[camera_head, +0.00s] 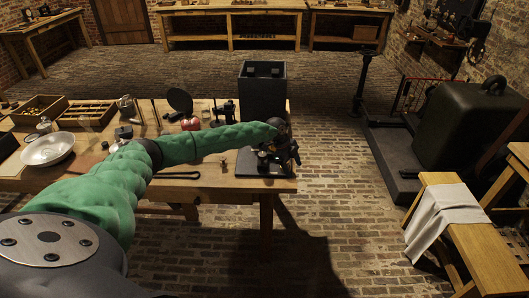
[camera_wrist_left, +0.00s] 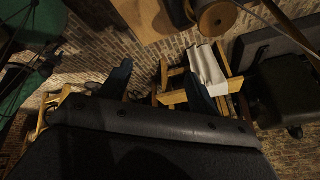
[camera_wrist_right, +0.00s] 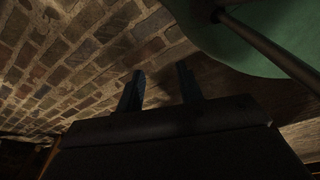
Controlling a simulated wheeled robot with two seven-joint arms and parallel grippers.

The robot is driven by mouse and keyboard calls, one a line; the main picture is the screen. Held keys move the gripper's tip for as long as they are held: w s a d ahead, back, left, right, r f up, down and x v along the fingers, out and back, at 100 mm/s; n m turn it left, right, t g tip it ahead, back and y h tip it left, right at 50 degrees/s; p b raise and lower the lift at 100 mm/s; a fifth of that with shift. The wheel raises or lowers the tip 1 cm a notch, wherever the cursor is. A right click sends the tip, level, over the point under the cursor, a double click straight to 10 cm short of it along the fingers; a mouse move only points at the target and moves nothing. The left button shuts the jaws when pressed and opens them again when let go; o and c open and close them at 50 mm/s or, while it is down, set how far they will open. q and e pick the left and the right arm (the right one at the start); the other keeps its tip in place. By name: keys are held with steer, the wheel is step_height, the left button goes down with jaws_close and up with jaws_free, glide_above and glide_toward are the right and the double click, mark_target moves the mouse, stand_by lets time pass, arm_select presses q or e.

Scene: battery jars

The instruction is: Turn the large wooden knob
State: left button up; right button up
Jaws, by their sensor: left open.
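The large wooden knob (camera_wrist_left: 217,20) shows at the top of the left wrist view, round and tan with a dark centre. It lies beyond my left gripper's fingertips and apart from them. In the left wrist view the two dark fingers of my left gripper (camera_wrist_left: 157,80) stand wide apart with nothing between them. In the head view my left gripper (camera_head: 280,150) is over the dark apparatus on a black base (camera_head: 262,170) at the table's right end; the knob cannot be made out there. My right gripper (camera_wrist_right: 160,80) has its fingers apart and empty, facing the brick floor.
The wooden table (camera_head: 225,185) also bears a dark grey box (camera_head: 263,90) behind the apparatus, a white bowl (camera_head: 48,149) and wooden trays (camera_head: 86,113) at left. A bench with a white cloth (camera_head: 440,215) stands at right. Brick floor is clear between them.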

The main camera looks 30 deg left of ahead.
mark_target(263, 154)
arm_select(q)
steer(key=a+r+y, duration=0.1)
steer(key=a+r, duration=0.1)
steer(key=a, duration=0.3)
steer(key=a+r+n+y, duration=0.1)
steer(key=a+r+y, duration=0.1)
steer(key=a+r, duration=0.1)
steer(key=a+r+n+g+y, duration=0.1)
steer(key=a+r, duration=0.2)
steer(key=a, duration=0.3)
steer(key=shift+s+a+r+y+p, duration=0.1)
steer(key=shift+a+r+y+p, duration=0.2)
steer(key=shift+y+p, duration=0.1)
steer(key=shift+a+f, duration=0.1)
steer(key=shift+a, duration=0.1)
steer(key=shift+f, duration=0.25)
step_height(263, 154, down, 7)
steer(key=p, duration=0.3)
steer(key=shift+p, duration=0.35)
arm_select(e)
steer(key=s+d, duration=0.2)
steer(key=s, duration=0.9)
steer(key=shift+d+f+g, duration=0.3)
steer(key=shift+f+g, duration=0.05)
steer(key=shift+g, duration=0.05)
arm_select(q)
steer(key=c, duration=1)
arm_select(e)
steer(key=shift+a, duration=0.1)
